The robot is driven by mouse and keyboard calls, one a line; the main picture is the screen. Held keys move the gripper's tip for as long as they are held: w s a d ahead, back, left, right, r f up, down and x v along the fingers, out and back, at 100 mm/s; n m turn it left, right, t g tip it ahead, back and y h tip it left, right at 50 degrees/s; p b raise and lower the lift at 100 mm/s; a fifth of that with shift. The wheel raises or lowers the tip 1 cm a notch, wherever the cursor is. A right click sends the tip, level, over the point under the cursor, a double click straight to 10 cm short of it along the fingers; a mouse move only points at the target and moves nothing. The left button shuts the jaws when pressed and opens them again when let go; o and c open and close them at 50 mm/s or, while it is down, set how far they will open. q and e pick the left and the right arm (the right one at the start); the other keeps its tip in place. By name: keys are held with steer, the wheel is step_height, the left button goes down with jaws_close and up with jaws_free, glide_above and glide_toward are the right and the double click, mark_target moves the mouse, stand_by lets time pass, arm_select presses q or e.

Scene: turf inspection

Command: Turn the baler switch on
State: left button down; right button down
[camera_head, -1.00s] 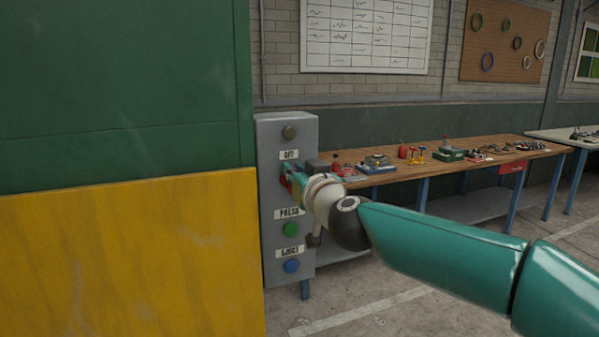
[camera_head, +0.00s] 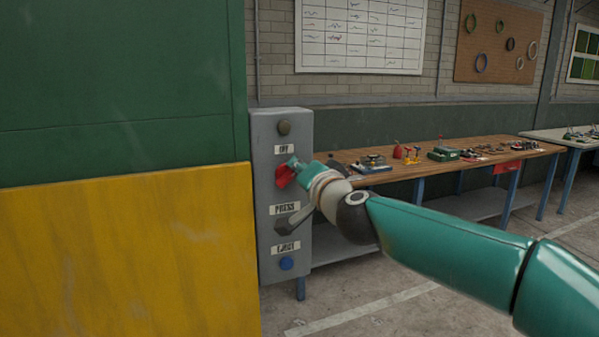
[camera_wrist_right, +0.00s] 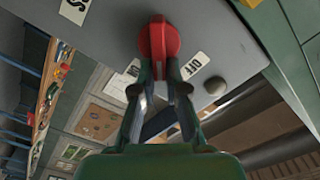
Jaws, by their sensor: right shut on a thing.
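The grey control box (camera_head: 264,215) stands beside the yellow and green machine side. Its red switch knob (camera_head: 284,177) is under the OFF label and looks tilted. My right gripper (camera_head: 293,171) is at the knob. In the right wrist view the fingers of my right gripper (camera_wrist_right: 158,62) are shut on the red knob (camera_wrist_right: 158,36). There the OFF label (camera_wrist_right: 194,66) is right of the fingers. My left gripper is in neither view.
A round dark lamp or button (camera_head: 284,128) is at the box's top. The PRESS label (camera_head: 284,209) and a blue EJECT button (camera_head: 287,263) are below the knob. A workbench (camera_head: 400,176) with small parts stands behind. The yellow panel (camera_head: 120,250) is close on the left.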

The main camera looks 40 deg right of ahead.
steer(key=shift+d+f+m+b, duration=0.1)
steer(key=shift+f+m+b, duration=0.3)
steer(key=shift+m, duration=1)
steer(key=shift+d+f+m+b, duration=0.15)
steer(key=shift+f+m+b, duration=0.3)
steer(key=shift+m, duration=0.95)
steer(key=shift+d+f+m+b, duration=0.1)
steer(key=shift+f+m+b, duration=0.3)
steer(key=shift+m, duration=1)
steer(key=c, duration=1.2)
jaws_free()
steer(key=shift+s+d+r, duration=0.1)
steer(key=shift+r, duration=0.05)
steer(key=shift+r, duration=0.1)
steer(key=v, duration=1.2)
